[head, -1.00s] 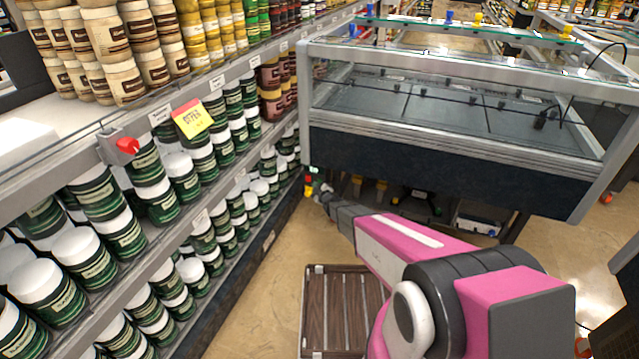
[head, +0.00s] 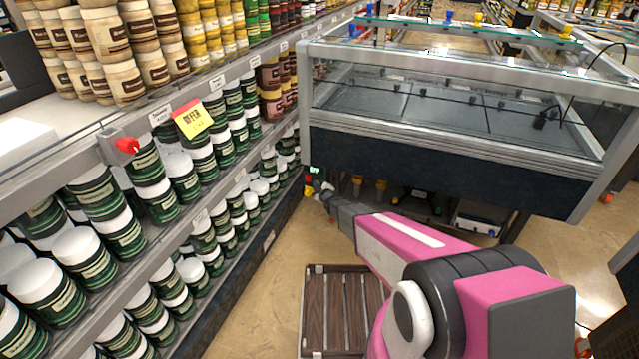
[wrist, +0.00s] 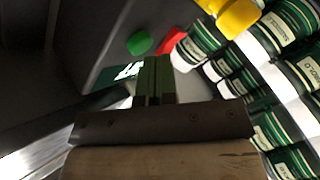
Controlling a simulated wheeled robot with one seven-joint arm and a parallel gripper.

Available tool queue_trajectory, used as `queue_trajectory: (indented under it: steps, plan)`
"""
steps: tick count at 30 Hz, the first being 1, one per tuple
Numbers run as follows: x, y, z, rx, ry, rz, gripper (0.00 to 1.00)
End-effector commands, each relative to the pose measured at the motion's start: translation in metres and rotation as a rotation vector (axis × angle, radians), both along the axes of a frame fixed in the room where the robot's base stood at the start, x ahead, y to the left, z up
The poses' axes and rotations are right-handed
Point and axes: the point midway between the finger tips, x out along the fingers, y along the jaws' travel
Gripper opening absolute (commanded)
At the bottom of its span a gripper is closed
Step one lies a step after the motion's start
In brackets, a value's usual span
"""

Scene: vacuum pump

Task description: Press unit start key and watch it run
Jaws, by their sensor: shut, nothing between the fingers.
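The vacuum pump unit shows in the wrist view as a dark grey panel (wrist: 108,48). It carries a round green key (wrist: 140,43), a red part (wrist: 171,40) and a lit display (wrist: 130,70) partly behind my fingers. My gripper (wrist: 153,62) is shut and empty, its tips just below and right of the green key. I cannot tell whether they touch the panel. In the head view my gripper (head: 327,190) is small, at the far end of my pink arm, beside the small lit display (head: 313,169) under the glass case; the key is not clear there.
A yellow part (wrist: 240,18) lies at the upper right of the wrist view. Shelves of green jars (head: 200,155) run along the left. A glass-topped case (head: 450,150) overhangs the unit. A slatted wooden pallet (head: 313,300) lies on the floor, with bare floor around it.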

Motion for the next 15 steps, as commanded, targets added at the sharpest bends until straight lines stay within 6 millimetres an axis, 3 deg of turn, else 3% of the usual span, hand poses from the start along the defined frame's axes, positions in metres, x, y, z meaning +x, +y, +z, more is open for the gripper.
queue_trajectory:
  steps: [15]
  plan:
    - [0.0054,-0.0019,-0.0002,0.001,0.0,0.0,0.0]
